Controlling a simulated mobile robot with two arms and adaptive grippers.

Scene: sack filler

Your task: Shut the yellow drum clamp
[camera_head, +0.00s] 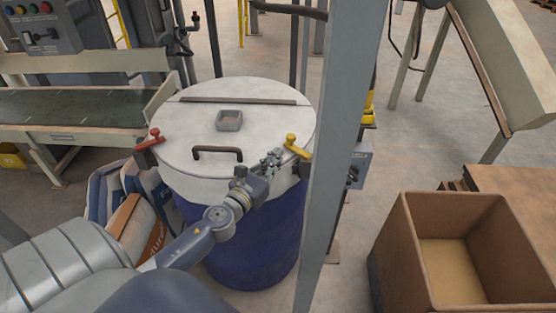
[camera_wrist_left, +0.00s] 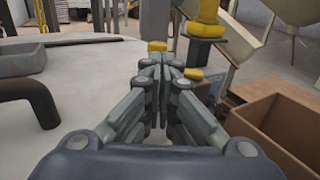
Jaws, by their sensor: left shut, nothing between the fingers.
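The blue drum (camera_head: 255,240) stands in the middle of the head view under a white lid (camera_head: 185,120). The yellow clamp (camera_head: 297,147) sits at the lid's right edge, with its knob end raised. In the left wrist view the yellow clamp (camera_wrist_left: 193,74) shows just past the fingertips, partly hidden by them. My left gripper (camera_head: 273,157) is shut and empty, close beside the clamp on its left; I cannot tell whether they touch. The left gripper also shows in the wrist view (camera_wrist_left: 165,75). A red clamp (camera_head: 148,139) sits at the lid's left edge. My right gripper is out of view.
A grey post (camera_head: 328,150) rises close to the right of the drum. The lid bears a dark handle (camera_head: 217,151) and a small grey box (camera_head: 229,121). A brown open bin (camera_head: 385,255) stands at the lower right. Sacks (camera_head: 125,190) lie left of the drum.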

